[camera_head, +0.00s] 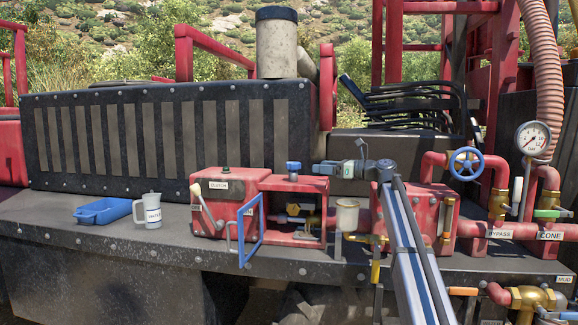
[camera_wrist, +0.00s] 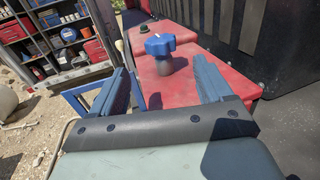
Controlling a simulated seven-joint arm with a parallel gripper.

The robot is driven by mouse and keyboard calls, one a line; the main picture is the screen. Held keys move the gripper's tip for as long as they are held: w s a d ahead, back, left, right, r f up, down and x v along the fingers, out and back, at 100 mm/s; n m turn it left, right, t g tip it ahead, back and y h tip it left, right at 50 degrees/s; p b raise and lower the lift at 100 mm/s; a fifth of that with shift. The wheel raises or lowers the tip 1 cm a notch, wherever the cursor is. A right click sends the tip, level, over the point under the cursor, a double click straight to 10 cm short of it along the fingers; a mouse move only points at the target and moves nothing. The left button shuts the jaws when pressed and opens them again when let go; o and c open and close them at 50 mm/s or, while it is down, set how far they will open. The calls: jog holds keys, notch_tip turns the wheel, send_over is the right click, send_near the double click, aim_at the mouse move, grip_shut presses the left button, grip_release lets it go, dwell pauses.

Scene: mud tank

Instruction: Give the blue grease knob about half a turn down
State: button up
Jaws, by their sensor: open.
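The blue grease knob (camera_head: 293,167) stands upright on a short stem on top of the red box (camera_head: 285,184). In the wrist view the knob (camera_wrist: 160,45) has several lobes and a pale mark on top. My gripper (camera_head: 316,169) is just right of the knob in the head view, at about its height. In the wrist view my gripper (camera_wrist: 161,66) is open and empty, one finger on each side. The knob lies ahead, centred between the fingers, and appears untouched. The far side of the knob is hidden.
A blue-framed door (camera_head: 250,232) stands open at the box's front. A white lever (camera_head: 202,204) and a cream cup (camera_head: 347,214) flank the box. A blue tray (camera_head: 103,211) and white mug (camera_head: 147,210) sit left on the deck. A black slatted housing (camera_head: 160,130) rises behind.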

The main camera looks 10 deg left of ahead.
aim_at(289, 164)
jog(key=x, duration=1.3)
jog(key=shift+w+a, duration=0.1)
jog(key=shift+a, duration=0.2)
jog(key=c, duration=1)
jog(key=shift+o, duration=0.2)
jog(key=shift+t, duration=0.3)
jog(key=m+t+h, duration=0.2)
jog(key=m+t, duration=0.1)
jog(key=t, duration=0.1)
jog(key=shift+d+m+t, duration=0.1)
jog(key=shift+m+t, duration=0.2)
jog(key=shift+w+d+m+t+h, duration=0.1)
jog(key=shift+w+m+t+h, duration=0.05)
jog(key=shift+m+t+h, duration=0.75)
jog(key=shift+w+d+m+t+h, duration=0.1)
jog(key=shift+w+m+t+h, duration=0.05)
jog(key=shift+m+t+h, duration=0.75)
jog(key=shift+w+d+m+t+h, duration=0.1)
jog(key=shift+w+m+t+h, duration=0.05)
jog(key=shift+m+t+h, duration=0.7)
jog(key=shift+w+m+t+h, duration=0.1)
jog(key=shift+m+t+h, duration=0.3)
jog(key=shift+h, duration=0.55)
